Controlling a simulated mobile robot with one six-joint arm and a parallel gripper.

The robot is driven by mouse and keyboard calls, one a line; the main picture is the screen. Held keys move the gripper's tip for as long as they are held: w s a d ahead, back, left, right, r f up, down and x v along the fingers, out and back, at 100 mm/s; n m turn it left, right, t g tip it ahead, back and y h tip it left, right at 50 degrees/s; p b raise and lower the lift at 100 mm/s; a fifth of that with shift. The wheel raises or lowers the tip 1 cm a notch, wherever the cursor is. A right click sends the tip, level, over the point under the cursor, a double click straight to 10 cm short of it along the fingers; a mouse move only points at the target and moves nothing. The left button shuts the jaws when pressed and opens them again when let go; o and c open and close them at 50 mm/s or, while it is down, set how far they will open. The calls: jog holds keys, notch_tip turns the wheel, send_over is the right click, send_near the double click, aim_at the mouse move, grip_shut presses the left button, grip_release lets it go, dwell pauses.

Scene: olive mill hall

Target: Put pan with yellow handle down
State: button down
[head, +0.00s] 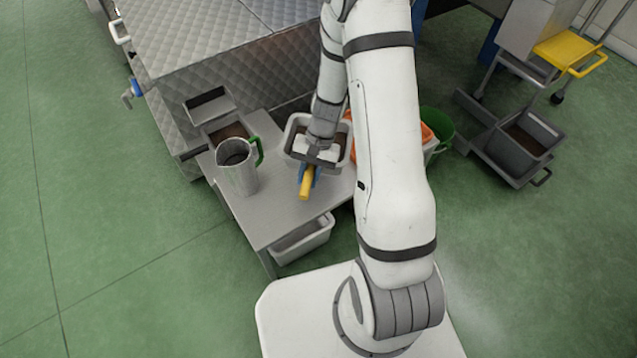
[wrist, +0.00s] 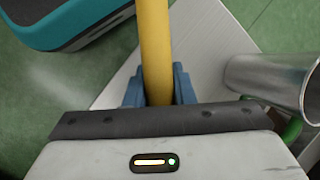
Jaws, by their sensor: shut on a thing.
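My gripper (head: 310,174) has blue fingers shut around the yellow handle (head: 305,187), over the grey table (head: 270,212). The handle points from the fingers toward my base. In the wrist view the yellow handle (wrist: 155,45) runs up from between the fingers (wrist: 157,88). A light grey rectangular rim (head: 291,127) with brown inside shows around my wrist; I cannot tell whether it is the pan or a separate container. I cannot tell whether the handle touches the table.
A metal jug (head: 238,170) with a green handle stands on the table left of my gripper; it also shows in the wrist view (wrist: 275,82). A green bucket (head: 438,125) and orange container (head: 427,133) are right. A grey bin (head: 303,240) sits under the table's front.

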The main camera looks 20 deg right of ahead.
notch_tip(320, 180, down, 10)
jog(key=b, duration=0.3)
jog(key=shift+s+f+b, duration=0.1)
jog(key=shift+f+b, duration=0.15)
jog(key=shift+b, duration=0.1)
jog(key=shift+f, duration=0.1)
jog(key=c, duration=1.2)
grip_release()
jog(key=shift+c, duration=0.2)
jog(key=p+v, duration=0.4)
jog(key=v, duration=0.8)
jog(key=shift+a, duration=0.15)
jog(key=s+r+n+t+h, duration=0.2)
jog(key=s+r, duration=0.5)
jog(key=r, duration=0.5)
jog(key=s+r+n+t+h, duration=0.2)
jog(key=s+r, duration=0.6)
jog(key=r, duration=0.5)
jog(key=shift+n, duration=0.4)
